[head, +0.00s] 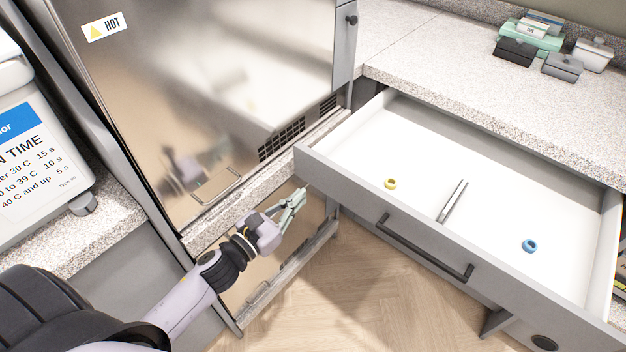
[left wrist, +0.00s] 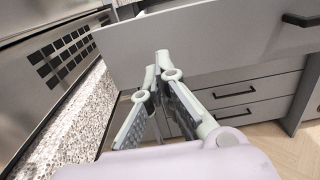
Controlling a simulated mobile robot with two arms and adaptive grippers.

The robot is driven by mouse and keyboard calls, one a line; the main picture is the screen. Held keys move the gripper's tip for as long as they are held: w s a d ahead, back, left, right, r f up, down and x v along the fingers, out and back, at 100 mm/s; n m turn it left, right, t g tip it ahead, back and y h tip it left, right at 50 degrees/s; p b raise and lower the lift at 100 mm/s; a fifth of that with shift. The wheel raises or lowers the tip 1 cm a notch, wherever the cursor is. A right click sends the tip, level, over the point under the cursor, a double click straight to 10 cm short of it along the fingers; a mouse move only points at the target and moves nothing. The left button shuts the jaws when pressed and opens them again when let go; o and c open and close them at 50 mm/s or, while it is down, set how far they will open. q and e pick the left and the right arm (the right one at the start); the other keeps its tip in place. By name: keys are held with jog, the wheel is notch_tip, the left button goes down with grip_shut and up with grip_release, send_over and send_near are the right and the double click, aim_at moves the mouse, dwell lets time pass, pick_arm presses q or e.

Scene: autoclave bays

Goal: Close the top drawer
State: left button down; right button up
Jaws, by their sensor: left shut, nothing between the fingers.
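The top drawer (head: 343,185) is pulled far out from under the speckled counter, its grey front facing me and its white inside showing. Its dark bar handle (head: 424,248) is on the front. My left gripper (head: 301,193) is shut and empty, close to the left end of the drawer front. In the left wrist view the shut fingertips (left wrist: 158,62) point at the drawer front (left wrist: 210,40), with the handle (left wrist: 303,20) off to the right. I cannot tell whether the fingertips touch the front. My right gripper is not in view.
Inside the drawer are a yellow ring (head: 390,183), a metal bar (head: 452,201) and a blue ring (head: 529,246). A steel autoclave door marked HOT (head: 210,90) stands left of the drawer. Boxes (head: 515,50) stand on the counter (head: 480,90). Wood floor (head: 330,290) is clear below.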

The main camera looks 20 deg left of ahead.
aim_at(321, 177)
pick_arm(q)
jog(key=p+x, duration=0.1)
jog(key=x, duration=0.5)
jog(key=shift+w, duration=0.2)
